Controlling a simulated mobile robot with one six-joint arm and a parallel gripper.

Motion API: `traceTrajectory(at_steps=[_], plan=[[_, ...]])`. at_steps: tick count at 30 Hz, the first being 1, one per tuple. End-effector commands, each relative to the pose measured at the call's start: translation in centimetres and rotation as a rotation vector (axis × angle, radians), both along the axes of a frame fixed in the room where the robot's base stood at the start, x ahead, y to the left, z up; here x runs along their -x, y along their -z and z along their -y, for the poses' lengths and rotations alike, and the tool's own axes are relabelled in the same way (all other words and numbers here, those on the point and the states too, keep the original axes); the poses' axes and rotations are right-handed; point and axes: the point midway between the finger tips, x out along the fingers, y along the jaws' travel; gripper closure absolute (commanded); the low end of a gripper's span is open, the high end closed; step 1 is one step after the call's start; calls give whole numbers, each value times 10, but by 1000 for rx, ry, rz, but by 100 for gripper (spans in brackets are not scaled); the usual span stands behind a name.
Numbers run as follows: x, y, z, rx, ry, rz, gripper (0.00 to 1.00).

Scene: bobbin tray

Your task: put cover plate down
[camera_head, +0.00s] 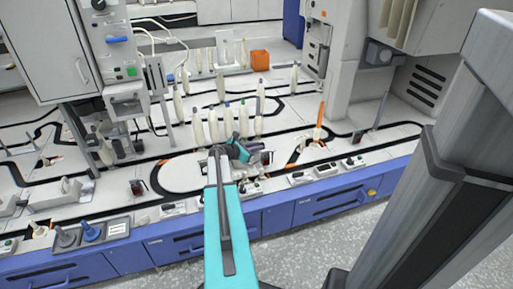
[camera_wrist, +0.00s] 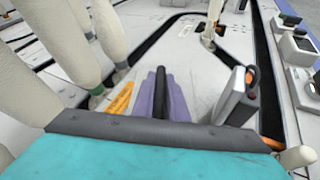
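My gripper (camera_head: 238,150) is over the bench near its front, beside a small dark-and-grey unit. In the wrist view my gripper (camera_wrist: 162,95) shows as two purple fingers close together with a narrow dark strip between them. I cannot tell whether that strip is a thin thing held edge-on or part of my gripper. No cover plate can be made out for certain in either view. The teal wrist hides the bottom of the wrist view.
Several cream bobbins (camera_head: 214,127) stand upright close behind my gripper; some are very near on the left in the wrist view (camera_wrist: 60,40). An orange bin (camera_head: 260,60) is at the back. Black tracks cross the bench. Small control boxes (camera_head: 300,178) line the blue-fronted edge.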

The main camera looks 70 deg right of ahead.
Motion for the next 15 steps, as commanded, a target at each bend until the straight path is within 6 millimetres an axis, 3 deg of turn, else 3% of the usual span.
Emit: traceTrajectory(at_steps=[3,15], plan=[[0,0,0,0,0,0,70],[0,-3,-1,0,0,0,70]])
